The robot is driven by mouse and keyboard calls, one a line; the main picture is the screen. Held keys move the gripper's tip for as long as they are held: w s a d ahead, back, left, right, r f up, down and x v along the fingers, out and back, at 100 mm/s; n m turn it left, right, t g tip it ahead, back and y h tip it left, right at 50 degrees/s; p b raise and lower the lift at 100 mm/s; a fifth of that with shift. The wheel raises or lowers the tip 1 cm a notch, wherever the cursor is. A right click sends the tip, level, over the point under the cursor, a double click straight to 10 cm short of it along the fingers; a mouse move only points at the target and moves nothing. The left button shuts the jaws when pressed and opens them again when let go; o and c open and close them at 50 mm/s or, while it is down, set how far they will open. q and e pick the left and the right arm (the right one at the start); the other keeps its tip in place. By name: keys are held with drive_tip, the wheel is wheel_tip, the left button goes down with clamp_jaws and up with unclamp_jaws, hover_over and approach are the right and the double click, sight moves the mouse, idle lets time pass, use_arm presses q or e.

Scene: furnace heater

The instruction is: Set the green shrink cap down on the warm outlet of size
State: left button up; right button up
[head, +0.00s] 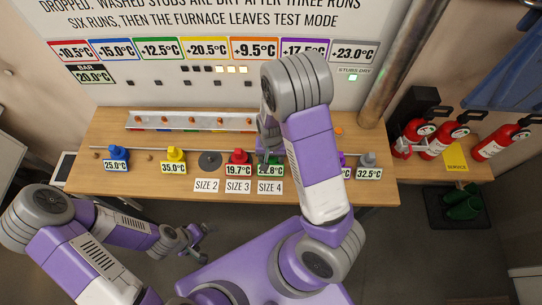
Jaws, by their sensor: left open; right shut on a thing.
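My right gripper (268,152) points down over the table behind the SIZE 4 label (270,187). It is shut on the green shrink cap, which is mostly hidden behind its fingers and a tag reading about 22.8°C (270,170). I cannot tell whether the cap touches anything below it. A bare dark round outlet (209,161) is behind the SIZE 2 label (206,185). A red piece (238,157) tagged 19.7°C is behind the SIZE 3 label (238,186). My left gripper (204,241) is open and empty, in front of the table.
A blue piece (118,153), a yellow piece (175,155) and a grey piece (368,160) stand along the table (110,190). A purple one is mostly hidden by my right arm. A metal rail (190,121) lies behind. Red extinguishers (440,140) stand at right.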

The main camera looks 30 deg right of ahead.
drive_tip(key=shift+f, duration=0.3)
idle(0.4)
drive_tip(key=o, duration=1.2)
drive_tip(key=shift+r+p, duration=0.8)
drive_tip(key=shift+r, duration=3)
